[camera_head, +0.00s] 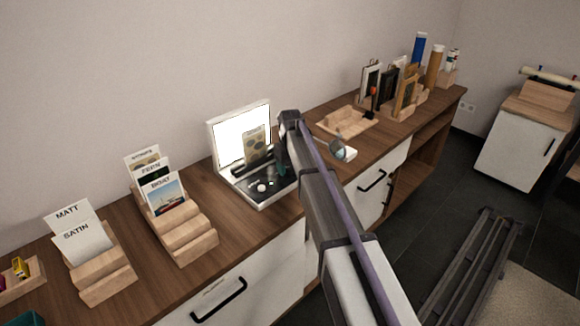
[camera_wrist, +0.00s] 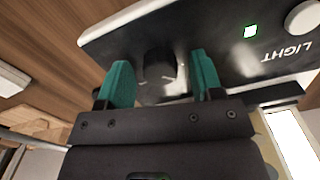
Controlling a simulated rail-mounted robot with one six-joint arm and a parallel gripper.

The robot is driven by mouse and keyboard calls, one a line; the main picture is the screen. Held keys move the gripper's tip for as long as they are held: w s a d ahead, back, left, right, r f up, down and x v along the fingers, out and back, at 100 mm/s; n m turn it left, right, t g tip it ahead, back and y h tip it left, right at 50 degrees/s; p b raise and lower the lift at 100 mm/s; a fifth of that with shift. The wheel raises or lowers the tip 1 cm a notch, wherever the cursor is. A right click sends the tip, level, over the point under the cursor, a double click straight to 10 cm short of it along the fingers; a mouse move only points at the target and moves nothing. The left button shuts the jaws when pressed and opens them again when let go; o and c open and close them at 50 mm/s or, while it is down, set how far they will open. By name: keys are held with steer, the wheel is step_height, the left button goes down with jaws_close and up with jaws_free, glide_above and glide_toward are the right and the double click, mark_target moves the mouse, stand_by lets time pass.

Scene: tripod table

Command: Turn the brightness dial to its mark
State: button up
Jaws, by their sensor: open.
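The brightness dial (camera_wrist: 157,62) is a dark round knob on a black panel (camera_wrist: 225,30). Pale tick marks show beside it, but which one is its mark I cannot tell. My gripper (camera_wrist: 160,72) is open, with one green finger on each side of the dial. Contact with it I cannot make out. In the head view the panel is the base of a light box with a glowing white screen (camera_head: 228,136).
A white round knob (camera_wrist: 302,17) by the word LIGHT and a lit green square (camera_wrist: 250,31) are on the panel. Wooden card holders (camera_head: 180,232) stand left on the counter. An empty wooden tray (camera_head: 346,121) and a small white-based object (camera_head: 343,151) stand right.

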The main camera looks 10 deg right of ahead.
mark_target(290, 167)
step_height(290, 167, up, 11)
steer(key=p, duration=1)
steer(key=shift+p, duration=0.4)
steer(key=shift+f, duration=0.1)
steer(key=s+m, duration=0.3)
steer(key=s, duration=3)
steer(key=shift+m, duration=0.4)
steer(key=shift+s, duration=0.1)
